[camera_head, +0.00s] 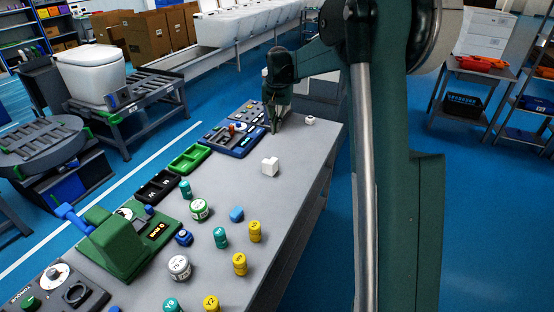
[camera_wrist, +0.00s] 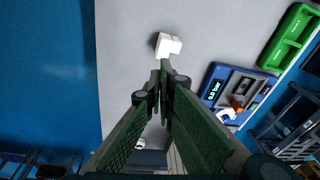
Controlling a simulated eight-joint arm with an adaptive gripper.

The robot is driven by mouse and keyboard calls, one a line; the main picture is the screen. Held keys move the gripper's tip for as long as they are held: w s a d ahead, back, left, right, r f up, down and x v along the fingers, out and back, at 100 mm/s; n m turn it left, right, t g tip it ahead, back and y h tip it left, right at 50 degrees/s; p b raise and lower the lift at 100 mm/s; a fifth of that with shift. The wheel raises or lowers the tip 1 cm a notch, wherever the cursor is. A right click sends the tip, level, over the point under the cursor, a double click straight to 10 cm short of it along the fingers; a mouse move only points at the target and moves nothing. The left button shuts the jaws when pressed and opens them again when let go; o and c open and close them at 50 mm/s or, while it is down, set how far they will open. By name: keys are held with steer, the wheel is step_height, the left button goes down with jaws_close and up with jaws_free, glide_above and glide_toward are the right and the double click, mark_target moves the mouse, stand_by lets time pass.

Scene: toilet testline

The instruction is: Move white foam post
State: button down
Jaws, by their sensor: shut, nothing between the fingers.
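A white foam piece (camera_head: 270,167), blocky with a stepped top, stands on the grey bench. It also shows in the wrist view (camera_wrist: 168,45), just beyond my fingertips. A smaller white piece (camera_head: 310,121) lies farther back near the bench's right edge; in the wrist view (camera_wrist: 140,143) it is partly hidden behind my fingers. I cannot tell for sure which one is the post. My gripper (camera_head: 274,130) points down over the far part of the bench, its fingers together and empty. In the wrist view its fingertips (camera_wrist: 165,66) are apart from the nearer white piece.
A blue fixture (camera_head: 232,138) with an orange part lies left of my gripper. A green tray (camera_head: 189,159) and a black tray (camera_head: 158,186) line the left edge. Several yellow, teal and white cylinders stand nearer. Bench around the nearer white piece is clear.

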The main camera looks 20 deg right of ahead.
steer(key=m+g+p, duration=0.1)
steer(key=m+p, duration=0.1)
glide_above(280, 160)
step_height(280, 160, down, 13)
steer(key=shift+s+f+g, duration=0.1)
steer(key=shift+f+g, duration=0.2)
steer(key=shift+f, duration=0.4)
step_height(280, 160, down, 10)
steer(key=shift+f+b, duration=0.1)
steer(key=shift+b, duration=0.45)
steer(key=shift+s+a, duration=0.6)
steer(key=shift+s, duration=0.1)
steer(key=shift+s+a, duration=0.75)
steer(key=shift+s, duration=0.05)
steer(key=shift+a, duration=0.1)
